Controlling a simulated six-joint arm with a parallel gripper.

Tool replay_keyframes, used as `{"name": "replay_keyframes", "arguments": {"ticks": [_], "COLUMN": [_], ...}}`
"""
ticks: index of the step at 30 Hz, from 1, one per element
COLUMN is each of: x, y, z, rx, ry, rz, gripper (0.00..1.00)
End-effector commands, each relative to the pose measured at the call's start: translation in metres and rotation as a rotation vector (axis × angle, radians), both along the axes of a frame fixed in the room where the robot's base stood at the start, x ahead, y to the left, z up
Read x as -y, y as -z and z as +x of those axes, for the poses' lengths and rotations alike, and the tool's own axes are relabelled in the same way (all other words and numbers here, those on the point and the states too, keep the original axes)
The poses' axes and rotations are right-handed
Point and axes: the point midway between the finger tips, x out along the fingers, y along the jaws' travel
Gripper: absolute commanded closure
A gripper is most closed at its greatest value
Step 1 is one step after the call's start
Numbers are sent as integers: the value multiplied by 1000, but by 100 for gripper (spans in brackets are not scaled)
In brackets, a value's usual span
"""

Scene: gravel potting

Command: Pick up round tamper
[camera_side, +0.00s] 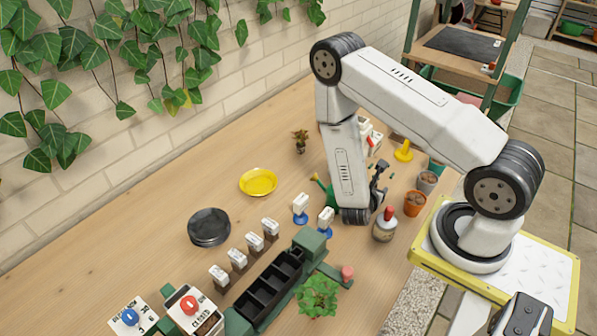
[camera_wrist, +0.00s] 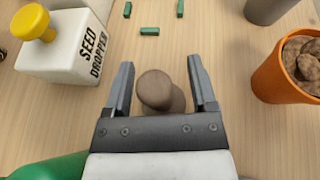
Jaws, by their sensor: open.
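The round tamper (camera_wrist: 154,89) appears to be the brown, wooden-looking piece with a rounded top in the wrist view. It stands upright between the two grey fingers of my gripper (camera_wrist: 162,88). The fingers are open, with a visible gap on each side of it, the gap to the right finger looking slightly wider. How far the fingers reach down beside it is hard to tell. In the side view my gripper (camera_side: 379,182) is dark and low over the table, right of my lower arm link. I cannot make out the tamper there.
An orange pot (camera_wrist: 273,80) of brown lumps stands right of my gripper, also in the side view (camera_side: 414,204). A white seed dropper (camera_wrist: 63,47) with a yellow knob stands left. Small green pieces (camera_wrist: 149,31) lie ahead. A red-capped jar (camera_side: 384,226) stands near my arm.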

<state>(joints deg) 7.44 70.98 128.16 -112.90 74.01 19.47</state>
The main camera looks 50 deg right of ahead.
Motion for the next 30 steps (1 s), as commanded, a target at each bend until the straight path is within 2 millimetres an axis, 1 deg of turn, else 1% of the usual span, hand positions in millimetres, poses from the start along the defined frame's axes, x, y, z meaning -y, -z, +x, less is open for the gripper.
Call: {"name": "replay_keyframes", "arguments": {"ticks": [16,17,18,20,21,23,24,30], "x": [1,1,1,1,1,1,1,1], "y": [1,1,1,1,1,1,1,1], "z": [0,0,0,0,0,0,0,0], "rx": [-1,-1,-1,-1,-1,-1,-1,0], "ry": [0,0,0,0,0,0,0,0], "rz": [0,0,0,0,0,0,0,0], "gripper": [27,33,46,65,78,97,100,100]}}
